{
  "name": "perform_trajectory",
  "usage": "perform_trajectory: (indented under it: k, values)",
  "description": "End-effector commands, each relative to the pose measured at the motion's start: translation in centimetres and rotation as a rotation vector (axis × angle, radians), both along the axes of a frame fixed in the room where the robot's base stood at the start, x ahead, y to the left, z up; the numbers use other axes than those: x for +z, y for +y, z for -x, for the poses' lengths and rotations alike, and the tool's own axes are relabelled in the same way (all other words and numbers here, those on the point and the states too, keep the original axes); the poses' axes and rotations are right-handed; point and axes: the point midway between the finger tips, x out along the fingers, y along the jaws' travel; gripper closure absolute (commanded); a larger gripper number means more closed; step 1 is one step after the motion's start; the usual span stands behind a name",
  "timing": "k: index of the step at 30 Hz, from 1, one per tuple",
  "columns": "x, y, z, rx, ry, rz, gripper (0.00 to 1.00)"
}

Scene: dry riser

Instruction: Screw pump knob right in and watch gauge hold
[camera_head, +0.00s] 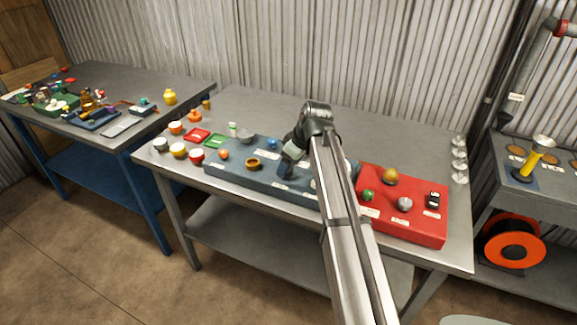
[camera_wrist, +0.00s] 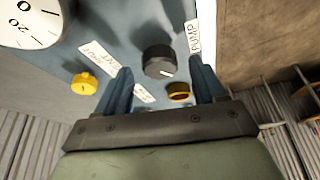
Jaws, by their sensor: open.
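The black pump knob (camera_wrist: 158,61) shows in the wrist view, a round cap with a short white mark, beside a label reading PUMP (camera_wrist: 194,37). My gripper (camera_wrist: 162,84) is open, its two blue fingers apart on either side below the knob, not closed on it. The white gauge (camera_wrist: 30,22) is cut off at the top left; a 20 shows on its dial, but no needle is visible. In the head view my gripper (camera_head: 287,165) is low over the blue-grey panel (camera_head: 228,172), and my arm hides part of the panel and the knob.
A yellow knob (camera_wrist: 85,82) and a brass-ringed fitting (camera_wrist: 178,91) sit close to the fingers. A red box (camera_head: 385,222) with several knobs stands right of the panel. Loose coloured caps and small trays lie at the table's left. A hose reel (camera_head: 513,241) stands far right.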

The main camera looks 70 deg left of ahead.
Motion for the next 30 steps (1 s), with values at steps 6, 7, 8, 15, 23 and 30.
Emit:
perform_trajectory:
  k: [6, 7, 8, 15, 23, 30]
  values:
    - [3.9, -1.3, -0.9, -0.001, -0.001, -0.004, 0.3]
    - [4.4, -1.5, -1.0, -0.001, -0.001, -0.004, 0.3]
    - [5.0, -1.6, -1.2, -0.001, 0.0, -0.003, 0.3]
    - [8.9, -3.0, -2.1, -0.001, -0.001, -0.003, 0.3]
    - [11.2, -3.8, -2.6, -0.001, -0.001, -0.002, 0.3]
    - [11.6, -3.9, -2.7, 0.0, 0.0, -0.001, 0.3]
